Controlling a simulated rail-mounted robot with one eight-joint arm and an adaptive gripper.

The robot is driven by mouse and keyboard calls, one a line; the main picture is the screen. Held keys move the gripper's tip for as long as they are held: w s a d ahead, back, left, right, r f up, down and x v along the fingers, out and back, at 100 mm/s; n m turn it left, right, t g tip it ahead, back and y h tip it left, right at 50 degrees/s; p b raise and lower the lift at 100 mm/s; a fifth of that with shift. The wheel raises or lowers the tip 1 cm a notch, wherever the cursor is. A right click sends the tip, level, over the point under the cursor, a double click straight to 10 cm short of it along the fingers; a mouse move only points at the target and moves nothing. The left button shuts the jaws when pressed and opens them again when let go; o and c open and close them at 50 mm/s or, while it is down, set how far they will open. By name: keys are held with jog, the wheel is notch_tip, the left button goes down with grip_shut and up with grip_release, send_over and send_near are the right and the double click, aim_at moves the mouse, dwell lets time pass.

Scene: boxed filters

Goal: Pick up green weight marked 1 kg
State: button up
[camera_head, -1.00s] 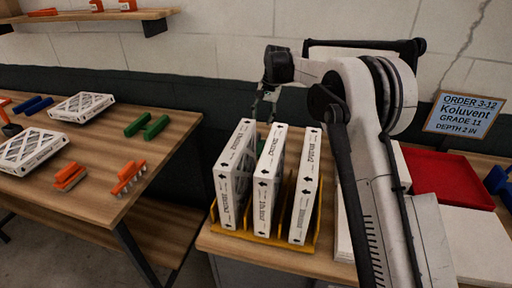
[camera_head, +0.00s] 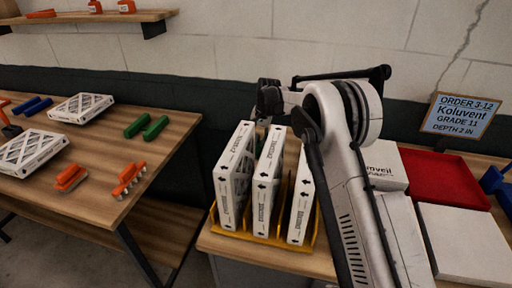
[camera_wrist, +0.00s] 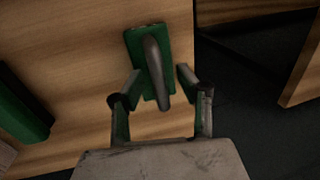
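Two green weights lie on the left table in the head view, a left one (camera_head: 137,127) and a right one (camera_head: 156,127). No marking is readable on either. In the wrist view, a green block with a grey handle (camera_wrist: 152,65) lies on wood near an edge, and another green block (camera_wrist: 20,110) is partly cut off at the left. My gripper (camera_wrist: 155,85) is open, its fingers on either side of the handled block in the picture; I cannot tell the distance.
Boxed filters (camera_head: 235,180) stand upright in a yellow rack (camera_head: 275,240) in front of my arm. A red tray (camera_head: 445,178) and white boxes (camera_head: 465,240) are at right. Orange items (camera_head: 130,175) and flat filters (camera_head: 82,108) share the left table (camera_head: 100,195). A gap separates the tables.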

grip_shut()
dwell(0.7)
